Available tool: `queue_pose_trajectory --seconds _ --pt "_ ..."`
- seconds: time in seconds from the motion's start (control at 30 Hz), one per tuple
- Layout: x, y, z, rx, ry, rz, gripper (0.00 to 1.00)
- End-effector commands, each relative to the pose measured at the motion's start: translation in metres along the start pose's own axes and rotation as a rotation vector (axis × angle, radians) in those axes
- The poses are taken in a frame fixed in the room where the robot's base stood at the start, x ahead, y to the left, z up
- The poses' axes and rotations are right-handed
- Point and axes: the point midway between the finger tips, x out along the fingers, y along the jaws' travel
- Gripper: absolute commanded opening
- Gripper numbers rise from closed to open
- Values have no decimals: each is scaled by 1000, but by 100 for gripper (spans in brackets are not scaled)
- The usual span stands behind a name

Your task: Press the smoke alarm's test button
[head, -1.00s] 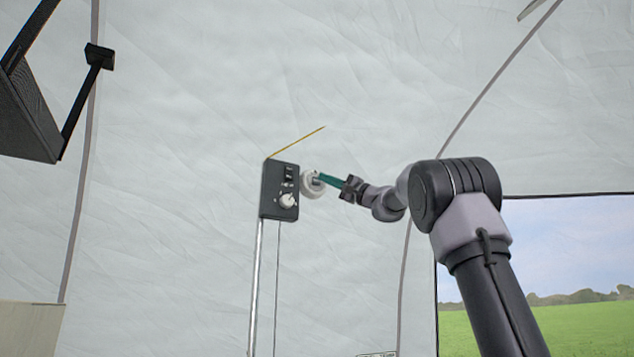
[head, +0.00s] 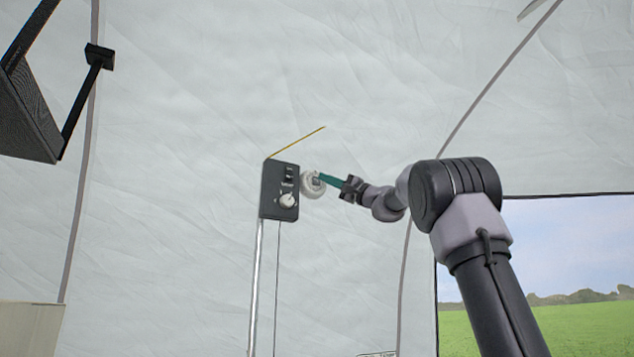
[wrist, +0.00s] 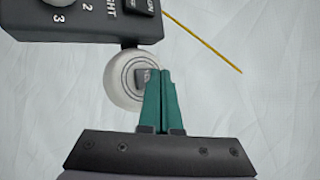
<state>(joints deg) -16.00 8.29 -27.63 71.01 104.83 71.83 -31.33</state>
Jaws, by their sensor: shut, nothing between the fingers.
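The smoke alarm (head: 308,191) is a small round white disc beside the right edge of a dark control panel. My gripper (head: 320,177) has green fingers, pressed together and empty. In the wrist view the fingertips of my gripper (wrist: 159,70) lie over the right part of the alarm and partly cover the button. I cannot tell whether the tips touch the button.
The dark control panel (head: 279,190) with a white knob and switches stands on a pale pole (head: 255,290). A thin yellow rod (head: 297,142) sticks out from its top. Pale tent fabric lies behind. A dark hanging box (head: 25,115) is at upper left.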

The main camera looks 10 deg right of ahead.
Motion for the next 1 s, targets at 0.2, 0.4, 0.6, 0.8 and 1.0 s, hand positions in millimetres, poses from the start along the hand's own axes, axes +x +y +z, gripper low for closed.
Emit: queue_pose_trajectory --seconds 0.2,0.4,0.6,0.8,1.0 --pt "0 0 0 0 0 0 0" --pt "0 0 0 0 0 0 0" --pt "0 0 0 0 0 0 0" --pt "0 0 0 0 0 0 0" --pt "5 4 -4 0 0 1 0"
